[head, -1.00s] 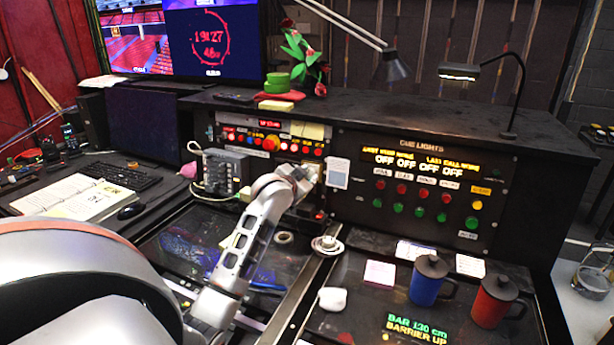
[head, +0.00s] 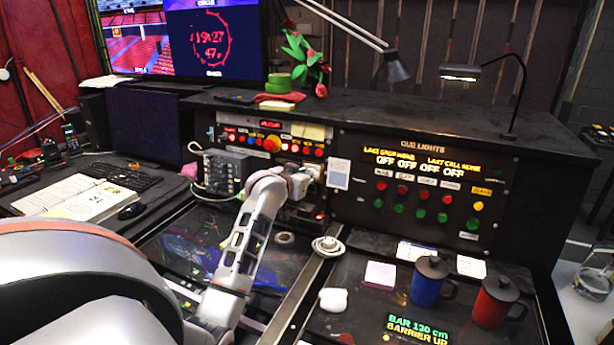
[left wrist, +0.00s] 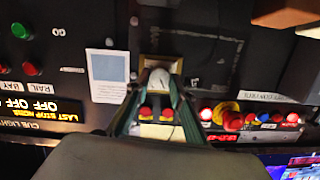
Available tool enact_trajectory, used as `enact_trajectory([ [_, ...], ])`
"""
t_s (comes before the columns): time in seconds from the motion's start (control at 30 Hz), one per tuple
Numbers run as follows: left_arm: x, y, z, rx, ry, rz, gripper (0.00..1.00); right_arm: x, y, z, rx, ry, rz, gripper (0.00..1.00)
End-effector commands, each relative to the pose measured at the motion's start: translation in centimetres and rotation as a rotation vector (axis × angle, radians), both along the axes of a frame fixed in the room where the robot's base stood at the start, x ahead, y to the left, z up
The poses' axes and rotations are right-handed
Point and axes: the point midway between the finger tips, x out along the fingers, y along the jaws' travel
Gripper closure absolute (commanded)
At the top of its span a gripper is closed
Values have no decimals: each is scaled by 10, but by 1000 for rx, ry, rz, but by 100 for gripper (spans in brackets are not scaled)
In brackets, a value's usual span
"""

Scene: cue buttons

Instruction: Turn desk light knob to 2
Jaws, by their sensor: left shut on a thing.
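A pale rounded knob (left wrist: 160,79) sits on a brass-coloured plate (left wrist: 162,61) on the black panel, seen upside down in the left wrist view. My left gripper (left wrist: 160,92) is shut on the knob, with one dark finger on each side of it. In the head view, my left gripper (head: 306,196) is at the panel face, left of a small white and blue card (head: 339,173). The knob is hidden there behind the gripper and wrist, and I cannot read its setting. My right gripper is not in view.
Red and yellow buttons (head: 271,144) line the panel above my gripper. A grey switch box (head: 224,171) stands close to its left. Cue light buttons (head: 422,196) are at right. A blue mug (head: 428,281) and a red mug (head: 494,302) stand on the desk at front right.

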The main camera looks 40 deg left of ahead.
Motion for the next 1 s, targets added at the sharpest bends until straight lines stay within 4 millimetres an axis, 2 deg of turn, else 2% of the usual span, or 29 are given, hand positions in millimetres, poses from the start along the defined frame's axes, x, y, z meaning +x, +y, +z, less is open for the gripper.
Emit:
enact_trajectory([
  [0.23,0,0,-2,0,3,0,99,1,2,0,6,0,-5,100],
  [0.27,0,0,-2,0,3,0,75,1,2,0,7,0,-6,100],
  [0.3,0,0,-2,0,3,0,65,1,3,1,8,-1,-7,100],
  [0.33,0,0,-2,1,3,0,61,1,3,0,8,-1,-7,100],
  [0.77,-5,-2,1,2,2,0,61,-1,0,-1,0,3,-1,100],
  [0.87,-14,-5,4,1,1,-2,61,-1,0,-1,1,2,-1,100],
  [1.0,-37,-12,11,3,1,0,61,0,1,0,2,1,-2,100],
])
